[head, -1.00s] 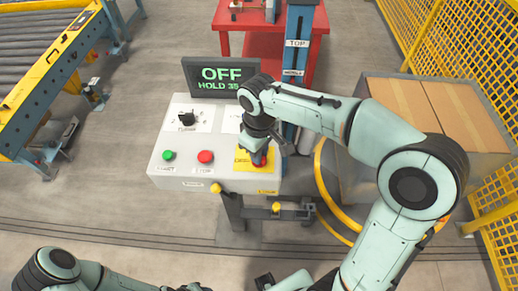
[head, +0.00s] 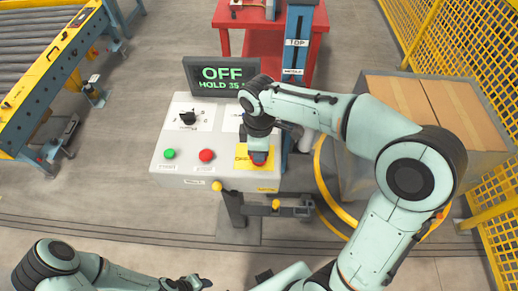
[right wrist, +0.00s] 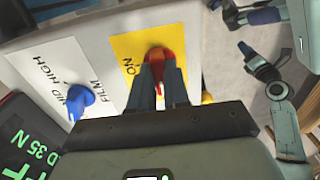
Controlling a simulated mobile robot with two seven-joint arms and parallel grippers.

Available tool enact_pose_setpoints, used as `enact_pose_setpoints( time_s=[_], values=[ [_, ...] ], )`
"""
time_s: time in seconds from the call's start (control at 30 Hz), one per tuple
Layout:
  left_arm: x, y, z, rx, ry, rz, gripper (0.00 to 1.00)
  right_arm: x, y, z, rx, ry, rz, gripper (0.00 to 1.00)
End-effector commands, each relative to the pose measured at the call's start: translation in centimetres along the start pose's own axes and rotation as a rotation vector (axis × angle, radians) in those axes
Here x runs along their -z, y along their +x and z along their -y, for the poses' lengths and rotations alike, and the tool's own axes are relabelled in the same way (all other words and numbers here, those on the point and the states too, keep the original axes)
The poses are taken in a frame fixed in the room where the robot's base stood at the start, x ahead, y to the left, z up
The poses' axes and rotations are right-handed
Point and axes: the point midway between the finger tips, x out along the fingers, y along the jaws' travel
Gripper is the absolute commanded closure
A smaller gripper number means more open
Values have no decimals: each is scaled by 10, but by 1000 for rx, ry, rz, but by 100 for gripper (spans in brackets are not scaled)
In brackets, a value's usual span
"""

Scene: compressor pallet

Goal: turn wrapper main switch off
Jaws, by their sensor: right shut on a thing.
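The main switch is a red rotary handle on a yellow plate (head: 242,160) at the right of the grey control box (head: 215,184). In the right wrist view the red switch (right wrist: 159,53) sits between my right gripper's dark fingers (right wrist: 160,72), which are shut on it. The word ON shows on the plate beside it. In the head view my right gripper (head: 259,157) reaches down onto the plate and hides most of the switch. The display (head: 221,77) reads OFF, with a HOLD line below. My left gripper (head: 193,283) is low at the bottom edge, away from the box; its opening is unclear.
The box also carries a green button (head: 169,154), a red button (head: 206,155) and a black knob (head: 188,118). A blue column (head: 297,60) stands behind it. A boxed pallet load (head: 405,100) and yellow fence are right; a conveyor (head: 50,80) is left.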

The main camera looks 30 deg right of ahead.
Motion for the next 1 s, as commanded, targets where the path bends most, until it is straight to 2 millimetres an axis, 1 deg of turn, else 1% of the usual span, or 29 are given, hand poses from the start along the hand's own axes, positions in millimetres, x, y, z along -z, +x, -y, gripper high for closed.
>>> enact_pose_setpoints(
  time_s=[0.43,0.47,0.5,0.53,0.83,0.93,1.0],
  values=[
    [0,0,0,0,0,0,57,0,0,0,-2,-11,0,100],
    [0,0,0,0,0,0,57,0,0,0,-2,-11,0,74],
    [0,0,0,0,0,0,57,0,0,0,-2,-10,0,61],
    [0,0,0,0,0,0,57,0,0,0,-2,-10,0,58],
    [0,0,0,0,0,0,57,0,-2,0,-1,-9,-1,58],
    [1,-2,-1,-1,1,-2,57,0,-10,-1,-3,-8,-2,58],
    [2,-4,-2,-1,1,-4,57,1,-21,-1,-4,-7,-3,58]
  ],
)
